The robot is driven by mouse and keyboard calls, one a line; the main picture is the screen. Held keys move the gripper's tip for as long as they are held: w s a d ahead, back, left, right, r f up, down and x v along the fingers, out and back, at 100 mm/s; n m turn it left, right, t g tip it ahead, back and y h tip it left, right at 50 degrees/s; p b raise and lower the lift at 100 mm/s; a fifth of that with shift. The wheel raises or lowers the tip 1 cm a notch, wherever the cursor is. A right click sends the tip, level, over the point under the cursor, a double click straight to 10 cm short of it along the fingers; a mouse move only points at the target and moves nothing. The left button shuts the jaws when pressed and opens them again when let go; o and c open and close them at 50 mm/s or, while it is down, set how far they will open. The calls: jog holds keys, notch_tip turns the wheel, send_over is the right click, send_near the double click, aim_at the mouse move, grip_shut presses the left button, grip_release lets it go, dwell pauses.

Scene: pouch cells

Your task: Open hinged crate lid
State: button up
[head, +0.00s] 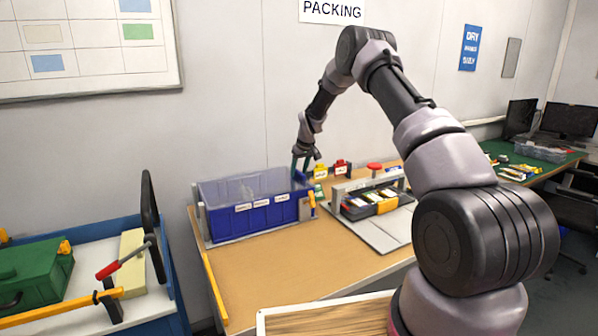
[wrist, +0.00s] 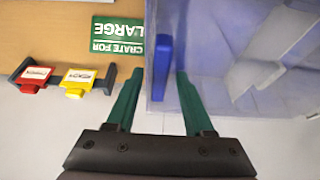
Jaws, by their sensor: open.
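The blue crate (head: 232,222) stands on the wooden bench in the head view, with white labels on its front. Its clear, greyish hinged lid (head: 245,186) lies over the top and looks shut. The lid (wrist: 215,45) fills the right of the wrist view. A blue upright bar (wrist: 161,50), seemingly the lid's handle, is at its edge. My gripper (head: 305,164) is at the crate's right end. In the wrist view its green fingers (wrist: 160,72) are apart, one on each side of the bar in the picture. I cannot tell whether they touch it.
Right of the crate are a grey fixture with a black tray (head: 370,207) and small yellow and red holders (head: 341,167). A green "CRATE FOR LARGE" sign (wrist: 117,38) lies near the lid. A cart with a green case (head: 35,272) stands left.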

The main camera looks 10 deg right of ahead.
grip_shut()
dwell(1.4)
